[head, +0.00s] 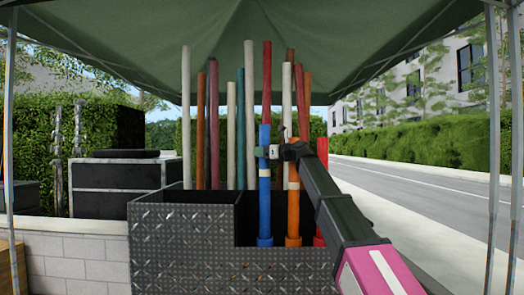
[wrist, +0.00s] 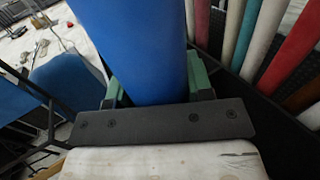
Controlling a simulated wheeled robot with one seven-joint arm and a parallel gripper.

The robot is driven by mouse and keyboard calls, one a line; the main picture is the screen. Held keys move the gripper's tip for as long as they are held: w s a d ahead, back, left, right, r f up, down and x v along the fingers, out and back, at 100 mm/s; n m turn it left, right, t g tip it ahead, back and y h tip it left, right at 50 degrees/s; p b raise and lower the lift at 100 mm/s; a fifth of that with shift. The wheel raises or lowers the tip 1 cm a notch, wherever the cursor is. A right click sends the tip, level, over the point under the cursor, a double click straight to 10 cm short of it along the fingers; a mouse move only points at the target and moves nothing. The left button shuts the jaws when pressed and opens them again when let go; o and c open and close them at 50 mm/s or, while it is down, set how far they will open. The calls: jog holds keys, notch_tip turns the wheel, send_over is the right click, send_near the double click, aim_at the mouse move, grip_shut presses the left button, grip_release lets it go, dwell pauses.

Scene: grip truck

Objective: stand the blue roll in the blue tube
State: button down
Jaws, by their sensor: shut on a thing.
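The blue roll (head: 264,134) is upright in the head view, with my gripper (head: 267,152) shut around it near its upper end. In the wrist view the blue roll (wrist: 132,45) fills the space between the green jaw pads of my gripper (wrist: 152,85). The blue tube (head: 265,212) stands upright in the front right of the dark box, directly below and in line with the roll. A pale band shows where the blue column passes below the gripper. I cannot tell how far the roll's lower end is inside the tube.
The dark diamond-plate box (head: 200,255) holds the tubes. An orange tube (head: 293,215) stands close to the right of the blue one, with a red tube (head: 320,200) partly behind my arm. Several tall coloured rolls, including a teal one (head: 240,130), stand behind.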

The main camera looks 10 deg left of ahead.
aim_at(262, 164)
jog(key=shift+f, duration=2.65)
jog(key=shift+c, duration=2.2)
grip_release()
